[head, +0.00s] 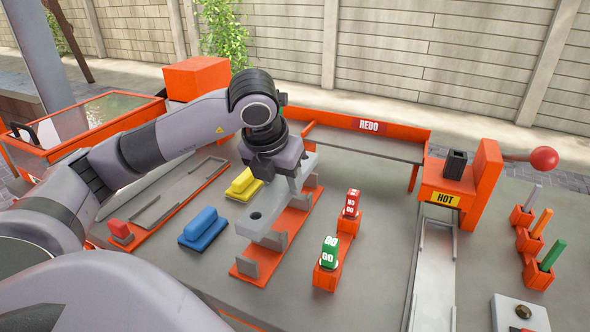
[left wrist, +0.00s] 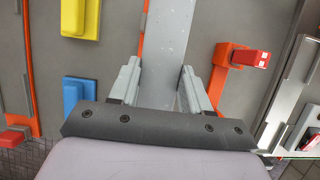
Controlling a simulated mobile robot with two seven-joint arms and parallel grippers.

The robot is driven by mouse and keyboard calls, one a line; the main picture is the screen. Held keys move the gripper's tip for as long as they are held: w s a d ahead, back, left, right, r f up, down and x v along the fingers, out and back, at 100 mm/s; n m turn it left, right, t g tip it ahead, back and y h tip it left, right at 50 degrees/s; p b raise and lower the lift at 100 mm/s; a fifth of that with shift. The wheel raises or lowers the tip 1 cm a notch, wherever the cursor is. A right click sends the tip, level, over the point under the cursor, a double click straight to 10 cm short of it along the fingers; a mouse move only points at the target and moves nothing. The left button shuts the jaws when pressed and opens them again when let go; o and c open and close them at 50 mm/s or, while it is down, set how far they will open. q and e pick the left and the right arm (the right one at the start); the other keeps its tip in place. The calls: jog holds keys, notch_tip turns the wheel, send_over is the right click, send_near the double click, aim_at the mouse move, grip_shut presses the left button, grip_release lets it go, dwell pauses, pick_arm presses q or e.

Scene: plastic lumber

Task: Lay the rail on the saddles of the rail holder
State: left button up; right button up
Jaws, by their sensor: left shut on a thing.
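My left gripper (head: 280,182) is shut on the grey rail (head: 257,218), gripping it across its width around the middle. In the left wrist view the two fingers (left wrist: 163,88) stand either side of the rail (left wrist: 166,45). The rail lies over and roughly along the orange rail holder (head: 291,222), whose grey saddles (head: 248,267) show at the near end. Whether the rail touches the saddles cannot be told; the gripper hides part of the holder. My right gripper is not in view.
A green GO block (head: 329,252) and a red NO GO block (head: 351,204) stand just right of the holder. Blue (head: 204,229) and yellow (head: 244,184) handled blocks lie left. An orange REDO bay (head: 368,138) is behind; a metal channel (head: 433,275) runs at right.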

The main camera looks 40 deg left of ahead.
aim_at(278, 187)
pick_arm(q)
jog(key=shift+s, duration=0.1)
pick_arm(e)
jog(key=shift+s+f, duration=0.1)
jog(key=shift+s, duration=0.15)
pick_arm(q)
jog(key=shift+f+b, duration=0.5)
jog(key=shift+b, duration=0.25)
jog(key=shift+f+b, duration=0.75)
jog(key=shift+f, duration=0.05)
jog(key=shift+f+b, duration=0.45)
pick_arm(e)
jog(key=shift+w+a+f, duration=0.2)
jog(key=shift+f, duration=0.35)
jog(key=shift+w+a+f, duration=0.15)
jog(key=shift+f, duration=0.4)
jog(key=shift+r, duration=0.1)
pick_arm(q)
jog(key=shift+f, duration=0.25)
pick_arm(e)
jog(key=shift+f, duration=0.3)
pick_arm(q)
jog(key=shift+f+b, duration=0.3)
jog(key=shift+b, duration=0.25)
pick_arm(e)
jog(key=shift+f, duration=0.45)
pick_arm(q)
jog(key=shift+f, duration=0.2)
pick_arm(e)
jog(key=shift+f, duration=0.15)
